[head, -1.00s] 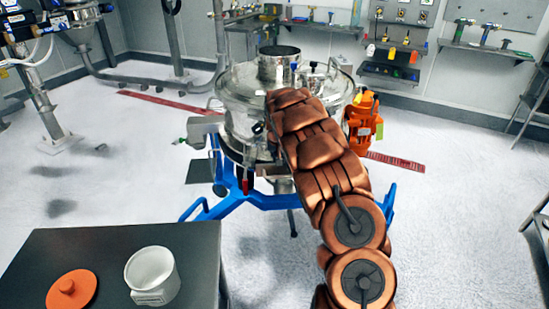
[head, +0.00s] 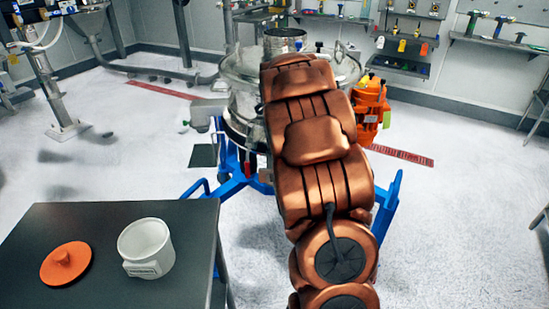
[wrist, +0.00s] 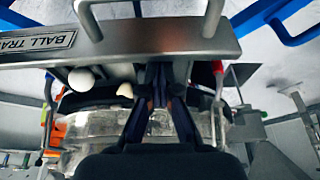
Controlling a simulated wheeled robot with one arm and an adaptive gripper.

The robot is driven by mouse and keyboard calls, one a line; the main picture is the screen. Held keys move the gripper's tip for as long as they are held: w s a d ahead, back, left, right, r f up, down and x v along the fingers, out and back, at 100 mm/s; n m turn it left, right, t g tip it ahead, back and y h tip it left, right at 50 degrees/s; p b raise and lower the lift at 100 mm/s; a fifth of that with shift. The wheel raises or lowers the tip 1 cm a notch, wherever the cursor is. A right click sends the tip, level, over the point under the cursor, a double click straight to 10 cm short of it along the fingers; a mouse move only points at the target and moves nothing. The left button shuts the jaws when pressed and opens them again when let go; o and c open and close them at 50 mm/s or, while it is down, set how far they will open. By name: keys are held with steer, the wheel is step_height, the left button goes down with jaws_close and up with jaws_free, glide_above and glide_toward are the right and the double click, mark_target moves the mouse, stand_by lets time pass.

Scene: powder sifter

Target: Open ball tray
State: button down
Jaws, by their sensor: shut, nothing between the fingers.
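In the wrist view the ball tray (wrist: 190,44) shows its metal front panel across the top, with a "BALL TRAY" label (wrist: 38,43) at the left. Its bar handle (wrist: 213,18) runs out of the top of the frame. Pale balls (wrist: 82,80) show just inside the panel, so the tray stands at least partly open. My gripper (wrist: 158,76) is shut and empty, its dark fingertips at the panel's inner edge; I cannot tell whether they touch it. In the head view my arm hides the tray and gripper, in front of the steel sifter (head: 240,88).
The sifter stands on a blue wheeled frame (head: 387,207) with an orange motor (head: 368,105) at its right. A dark table (head: 105,220) at the lower left holds a white container (head: 145,246) and an orange lid (head: 67,264). Open floor lies at the right.

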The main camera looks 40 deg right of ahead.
steer(key=s+a+b, duration=0.2)
steer(key=s+a, duration=0.3)
steer(key=s, duration=0.2)
steer(key=shift+s+a, duration=0.25)
steer(key=shift+s, duration=0.05)
steer(key=shift+r, duration=0.1)
steer(key=p+v, duration=0.1)
steer(key=v, duration=0.9)
steer(key=shift+p, duration=0.35)
steer(key=shift+a, duration=0.1)
steer(key=s+a+r+n+g+y+p, duration=0.2)
steer(key=s+a+n+g+p, duration=0.2)
steer(key=s+a, duration=2)
steer(key=a+n+p, duration=0.1)
steer(key=n, duration=0.2)
steer(key=shift+s+a+g, duration=0.25)
steer(key=shift+s+g, duration=0.15)
